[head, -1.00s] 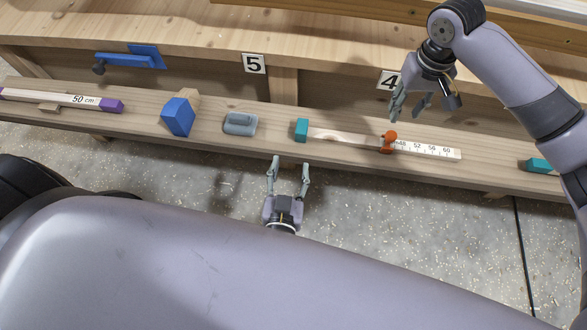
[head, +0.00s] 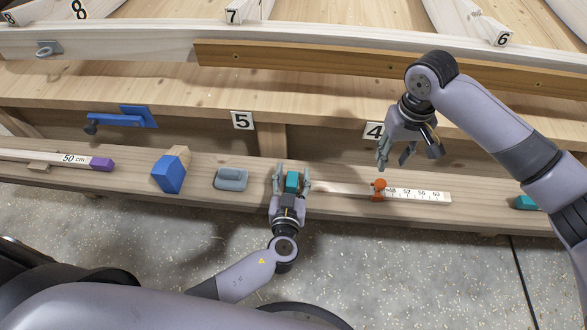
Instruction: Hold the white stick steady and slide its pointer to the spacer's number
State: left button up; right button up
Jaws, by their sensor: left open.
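The white stick (head: 340,189) lies on the wooden ledge, with a teal block (head: 292,182) at its left end and a printed scale at its right end. The scale's readable numbers include 52, 56 and 60. An orange pointer (head: 379,188) sits on the stick near the scale's left end, around 48. My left gripper (head: 292,180) is open, with its fingers on either side of the teal end; contact cannot be told. My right gripper (head: 394,163) hangs above and behind the stick near the pointer, its fingers apart and empty. I cannot tell which thing is the spacer.
Another teal piece (head: 527,202) lies right. Number plates 5 (head: 242,120) and 4 (head: 374,130) stand behind.

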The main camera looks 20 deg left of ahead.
pick_arm(q)
jog(key=shift+x, duration=1.25)
jog(key=shift+c, duration=0.3)
grip_shut()
pick_arm(e)
jog(key=shift+o, duration=0.2)
